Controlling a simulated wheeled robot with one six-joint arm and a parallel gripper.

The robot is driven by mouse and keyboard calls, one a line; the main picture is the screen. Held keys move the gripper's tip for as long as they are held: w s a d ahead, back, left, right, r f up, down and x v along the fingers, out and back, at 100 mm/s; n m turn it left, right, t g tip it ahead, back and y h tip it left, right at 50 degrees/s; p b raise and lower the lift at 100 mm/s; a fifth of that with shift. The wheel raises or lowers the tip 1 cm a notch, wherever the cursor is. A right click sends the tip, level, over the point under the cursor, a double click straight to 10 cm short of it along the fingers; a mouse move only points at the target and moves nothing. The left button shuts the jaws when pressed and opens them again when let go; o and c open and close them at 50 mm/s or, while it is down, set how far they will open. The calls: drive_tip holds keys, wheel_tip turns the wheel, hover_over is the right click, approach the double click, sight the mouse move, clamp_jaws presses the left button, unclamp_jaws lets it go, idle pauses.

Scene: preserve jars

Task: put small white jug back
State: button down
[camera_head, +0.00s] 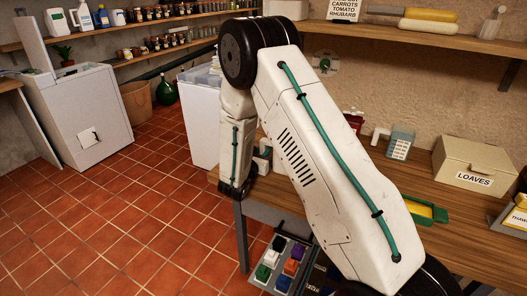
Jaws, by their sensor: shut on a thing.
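My gripper's jaws do not show in the head view; my own upper arm hides the area past the wrist, so what they hold cannot be seen. My forearm hangs down from the elbow, and its dark wrist end is by the left end of the wooden table (455,205). A white jug-like container (118,17) stands on the upper left shelf; I cannot tell whether it is the small white jug. A white object (380,135) shows partly on the table behind my arm, its shape unclear.
A white bin (200,115) stands behind. The tiled floor at left is clear.

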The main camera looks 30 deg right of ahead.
drive_tip(key=c, duration=1.3)
unclamp_jaws()
drive_tip(key=shift+f, duration=0.1)
drive_tip(key=shift+o, duration=0.2)
drive_tip(key=v, duration=0.7)
drive_tip(key=shift+s+a, duration=0.2)
drive_tip(key=s+d+r+m+g, duration=0.3)
drive_tip(key=s+r+m+g, duration=0.35)
drive_tip(key=s+r, duration=0.25)
drive_tip(key=s+d+r+m+g, duration=0.4)
drive_tip(key=s+r+m+g, duration=0.1)
drive_tip(key=s+r+m, duration=0.3)
drive_tip(key=s+a+r+m+t+y, duration=0.1)
drive_tip(key=s+a+m+y, duration=0.4)
drive_tip(key=s, duration=0.5)
drive_tip(key=s+a+r+m+t+y, duration=0.1)
drive_tip(key=s+a+r+m+y, duration=0.3)
drive_tip(key=s+a+y, duration=0.4)
drive_tip(key=shift+s+a+r+m+y, duration=0.2)
drive_tip(key=shift+s+r+m+y, duration=0.1)
drive_tip(key=shift+s+m+y, duration=0.75)
